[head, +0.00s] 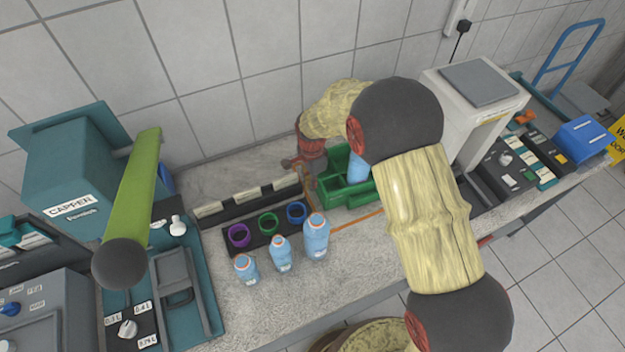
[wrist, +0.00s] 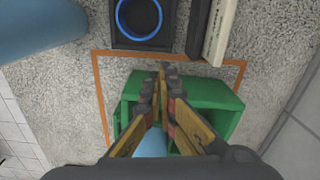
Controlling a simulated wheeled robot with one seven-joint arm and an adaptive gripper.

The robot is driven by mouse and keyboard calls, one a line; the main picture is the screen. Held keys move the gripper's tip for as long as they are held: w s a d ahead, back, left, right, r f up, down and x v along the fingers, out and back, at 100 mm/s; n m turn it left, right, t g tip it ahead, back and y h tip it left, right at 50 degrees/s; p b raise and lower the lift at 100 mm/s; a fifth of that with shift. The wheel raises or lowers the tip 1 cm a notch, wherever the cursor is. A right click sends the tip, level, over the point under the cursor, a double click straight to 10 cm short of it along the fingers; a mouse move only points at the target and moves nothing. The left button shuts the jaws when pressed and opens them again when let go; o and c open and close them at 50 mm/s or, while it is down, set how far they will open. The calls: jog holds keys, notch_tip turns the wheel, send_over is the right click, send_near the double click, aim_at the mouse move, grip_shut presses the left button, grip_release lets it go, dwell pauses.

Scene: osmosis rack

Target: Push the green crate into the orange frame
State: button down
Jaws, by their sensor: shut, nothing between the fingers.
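The green crate (head: 330,190) stands on the counter with a blue bottle (head: 357,168) in it. In the wrist view the crate (wrist: 212,93) lies partly within the orange frame (wrist: 99,90), with floor showing between it and the frame's left and far lines. Its right corner reaches the right line; its near part is hidden. In the head view the frame's line (head: 358,219) runs along the crate's front.
A dark holder with purple, green and blue rings (head: 268,223) stands left of the crate, with several blue bottles (head: 280,254) in front. A labelled dark strip (head: 245,197) lies behind the holder. A white machine (head: 478,85) stands to the right. The wall is close behind.

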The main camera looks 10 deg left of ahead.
jog(key=shift+f, duration=2.75)
jog(key=shift+d, duration=0.1)
jog(key=shift+w+d, duration=0.75)
jog(key=shift+d, duration=0.05)
jog(key=shift+r, duration=0.15)
